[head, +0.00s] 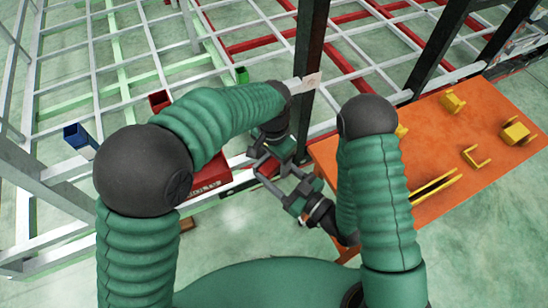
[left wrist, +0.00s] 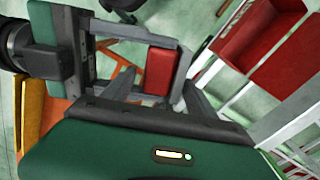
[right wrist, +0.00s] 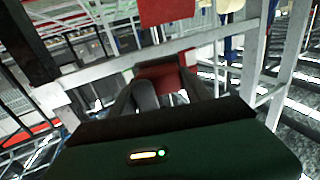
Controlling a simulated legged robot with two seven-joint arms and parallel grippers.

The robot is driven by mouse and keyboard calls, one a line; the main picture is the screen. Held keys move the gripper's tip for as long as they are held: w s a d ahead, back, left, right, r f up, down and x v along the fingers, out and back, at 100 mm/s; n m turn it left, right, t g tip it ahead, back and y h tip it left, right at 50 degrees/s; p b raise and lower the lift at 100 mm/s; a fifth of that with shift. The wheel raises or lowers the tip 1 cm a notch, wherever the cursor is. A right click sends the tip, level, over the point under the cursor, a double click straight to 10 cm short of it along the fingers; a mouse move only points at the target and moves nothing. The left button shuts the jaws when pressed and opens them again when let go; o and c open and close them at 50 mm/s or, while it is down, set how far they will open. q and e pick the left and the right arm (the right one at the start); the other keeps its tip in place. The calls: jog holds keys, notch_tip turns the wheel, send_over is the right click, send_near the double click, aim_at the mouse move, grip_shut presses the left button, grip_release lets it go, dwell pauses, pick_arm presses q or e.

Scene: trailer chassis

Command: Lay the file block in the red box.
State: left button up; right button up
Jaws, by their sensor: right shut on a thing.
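The file block, a small red block (left wrist: 160,70), is held in my right gripper (head: 294,196). It also shows between the right gripper's fingers in the right wrist view (right wrist: 163,78). My left gripper (head: 268,160) is close to the right one; in the left wrist view its fingers stand apart on either side of the block, with gaps visible. The red box (head: 208,183) is partly hidden behind my left arm in the head view. Its open inside shows at the upper right of the left wrist view (left wrist: 252,35).
An orange table (head: 440,135) with yellow brackets (head: 515,134) stands at the right. A dark post (head: 308,70) rises just beyond my grippers. The chassis frame fills the back, with small blue (head: 80,138), red (head: 160,101) and green (head: 242,75) bins along it.

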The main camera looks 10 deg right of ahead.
pick_arm(q)
jog(key=shift+d, duration=0.1)
jog(key=c, duration=1.2)
pick_arm(e)
jog(key=shift+d, duration=0.1)
pick_arm(q)
grip_shut()
pick_arm(e)
jog(key=o, duration=1.3)
jog(key=shift+f, duration=0.1)
